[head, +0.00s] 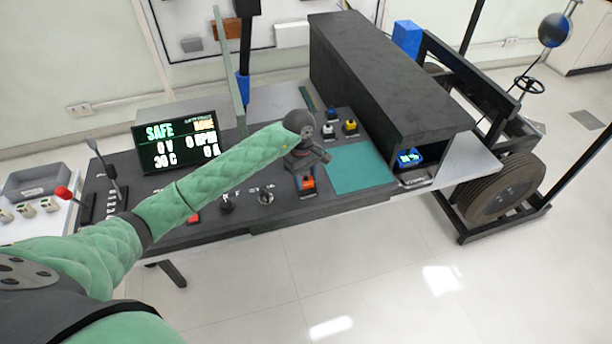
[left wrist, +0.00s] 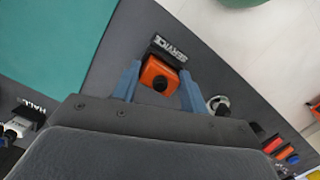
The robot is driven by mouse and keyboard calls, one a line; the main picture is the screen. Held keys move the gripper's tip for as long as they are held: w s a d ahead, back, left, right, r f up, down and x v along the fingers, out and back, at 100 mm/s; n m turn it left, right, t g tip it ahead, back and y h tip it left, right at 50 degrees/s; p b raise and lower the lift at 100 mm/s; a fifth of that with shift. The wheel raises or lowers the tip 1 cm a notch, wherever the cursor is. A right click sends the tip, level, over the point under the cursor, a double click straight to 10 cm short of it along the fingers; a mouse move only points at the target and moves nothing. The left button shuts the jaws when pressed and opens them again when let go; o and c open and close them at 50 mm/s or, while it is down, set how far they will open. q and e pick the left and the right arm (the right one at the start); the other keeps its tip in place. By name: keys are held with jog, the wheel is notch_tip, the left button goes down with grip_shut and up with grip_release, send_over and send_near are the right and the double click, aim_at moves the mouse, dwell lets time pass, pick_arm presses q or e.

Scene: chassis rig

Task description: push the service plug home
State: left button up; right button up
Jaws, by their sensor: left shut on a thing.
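The orange service plug (left wrist: 158,76) sits at the black SERVICE label (left wrist: 169,49) on the dark console. It also shows in the head view (head: 308,182), just below my left gripper (head: 306,170). In the left wrist view my left gripper (left wrist: 160,88) has its two blue fingers on either side of the plug, shut on it. I cannot tell how deep the plug sits in its socket. My right gripper is in neither view.
A teal mat (head: 360,172) lies right of the plug, beside a long black housing (head: 385,75). A display (head: 177,143) reads SAFE. Blue and yellow plugs (head: 350,127) stand behind. A key switch (head: 266,197) and other controls are to the left.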

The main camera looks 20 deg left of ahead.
pick_arm(q)
jog(key=shift+f, duration=0.1)
jog(key=o, duration=1)
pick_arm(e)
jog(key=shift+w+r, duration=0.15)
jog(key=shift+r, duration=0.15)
